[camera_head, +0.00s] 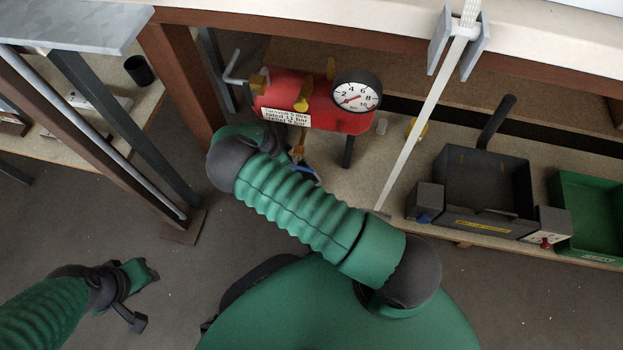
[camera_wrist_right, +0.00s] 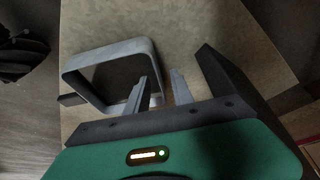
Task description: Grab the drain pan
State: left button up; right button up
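A grey, rectangular, shallow-walled pan (camera_wrist_right: 72,77), which looks like the drain pan, lies on the tan shelf board in the right wrist view. My right gripper (camera_wrist_right: 160,84) is open there. Its left finger reaches over the inside of the pan and its right finger is outside, with the pan's right wall between them. I cannot tell whether either finger touches the wall. In the head view my right arm crosses the middle and hides most of that spot and the gripper.
A red air tank (camera_head: 285,105) with a pressure gauge (camera_head: 357,91) stands on the shelf. A dark open box (camera_head: 485,182) and a green bin (camera_head: 590,215) are to the right. A white slanted bar (camera_head: 420,130) crosses before the shelf. A brown post (camera_head: 180,75) stands at left.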

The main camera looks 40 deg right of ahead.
jog(key=shift+d, duration=0.2)
jog(key=shift+a+r, duration=0.15)
jog(key=shift+a, duration=0.1)
jog(key=shift+w+a+r, duration=0.1)
jog(key=shift+a+r, duration=0.3)
jog(key=shift+a, duration=0.2)
jog(key=c, duration=0.4)
jog(key=shift+d, duration=0.1)
grip_shut()
jog(key=shift+d+f, duration=0.35)
jog(key=shift+d, duration=0.1)
jog(key=shift+a+r, duration=0.1)
jog(key=shift+a, duration=0.2)
pick_arm(q)
jog(key=shift+a+f, duration=0.1)
jog(key=shift+a, duration=0.4)
pick_arm(e)
jog(key=shift+d, duration=0.15)
